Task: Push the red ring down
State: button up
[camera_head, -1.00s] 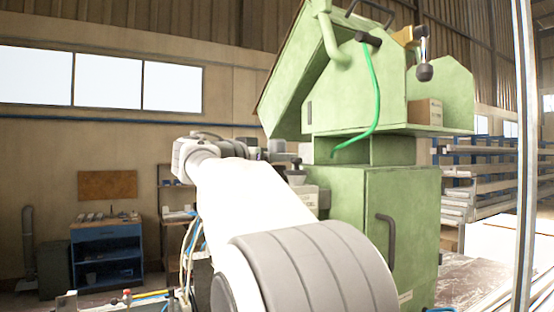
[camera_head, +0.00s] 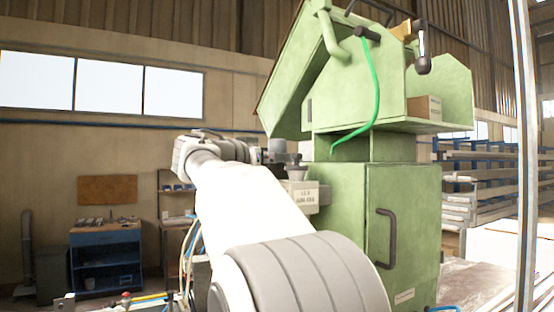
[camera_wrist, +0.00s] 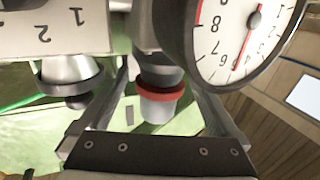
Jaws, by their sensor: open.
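The red ring (camera_wrist: 161,94) sits around a grey cylinder (camera_wrist: 160,109) in the middle of the wrist view, below a darker grey collar. My gripper (camera_wrist: 158,78) is open, with one finger on each side of the cylinder and ring. A gap shows between each finger and the ring, and nothing is held. In the head view the ring cannot be made out, and my arm hides most of the gripper area beside the green machine (camera_head: 400,215).
A round dial gauge (camera_wrist: 250,28) stands close on the right of the ring in the wrist view. A numbered block (camera_wrist: 55,28) and a metal cone-shaped fitting (camera_wrist: 70,75) are on the left. A blue workbench (camera_head: 105,255) stands far back left.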

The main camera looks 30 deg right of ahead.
jog(key=b+v, duration=0.4)
jog(key=v, duration=1.3)
jog(key=shift+s+a+b, duration=0.15)
jog(key=shift+a+b, duration=0.05)
jog(key=shift+b, duration=0.15)
